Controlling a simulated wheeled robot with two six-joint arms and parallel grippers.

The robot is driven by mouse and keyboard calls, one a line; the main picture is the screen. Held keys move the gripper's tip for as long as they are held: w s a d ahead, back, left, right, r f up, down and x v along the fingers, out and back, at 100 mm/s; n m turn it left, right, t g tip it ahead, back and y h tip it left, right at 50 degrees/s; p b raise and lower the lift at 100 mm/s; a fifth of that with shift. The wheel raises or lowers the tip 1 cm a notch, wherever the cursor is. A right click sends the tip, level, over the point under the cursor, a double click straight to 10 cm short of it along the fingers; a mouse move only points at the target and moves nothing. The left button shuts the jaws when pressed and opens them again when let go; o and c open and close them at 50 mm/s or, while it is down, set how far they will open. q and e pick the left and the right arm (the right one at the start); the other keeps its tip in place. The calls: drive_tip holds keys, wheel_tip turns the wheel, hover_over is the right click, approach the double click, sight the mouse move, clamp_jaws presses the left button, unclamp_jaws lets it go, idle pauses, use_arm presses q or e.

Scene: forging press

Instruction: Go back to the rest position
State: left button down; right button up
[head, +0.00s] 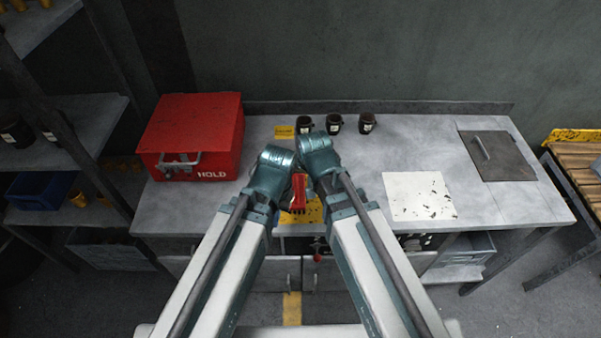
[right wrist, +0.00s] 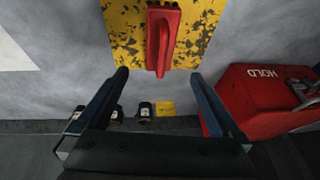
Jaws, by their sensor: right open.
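Both my arms reach forward from the bottom of the head view, and their wrists come close together over the middle of the bench (head: 395,150). My right gripper (right wrist: 160,77) is open and empty in the right wrist view, its two fingers spread apart. A red handled object (right wrist: 163,35) lies on a worn yellow plate (right wrist: 200,30) beyond the fingertips. In the head view the red object (head: 299,190) shows between my forearms, partly covered. My left gripper's jaws are hidden behind its own arm.
A red HOLD box (head: 195,130) stands at the bench's left. Black jars (head: 335,123) line the back beside a yellow label (head: 284,131). A white spotted sheet (head: 418,195) and a dark handled plate (head: 497,155) lie to the right. Shelves (head: 70,140) stand at far left.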

idle(0.4)
drive_tip(key=s+d+f+g+h, duration=0.15)
drive_tip(key=s+d+g, duration=0.4)
drive_tip(key=d, duration=0.95)
drive_tip(key=s+a+n, duration=0.4)
drive_tip(key=s+a, duration=0.3)
drive_tip(key=a, duration=0.3)
drive_tip(key=shift+s+a+t+h, duration=0.2)
drive_tip(key=shift+t+h, duration=0.25)
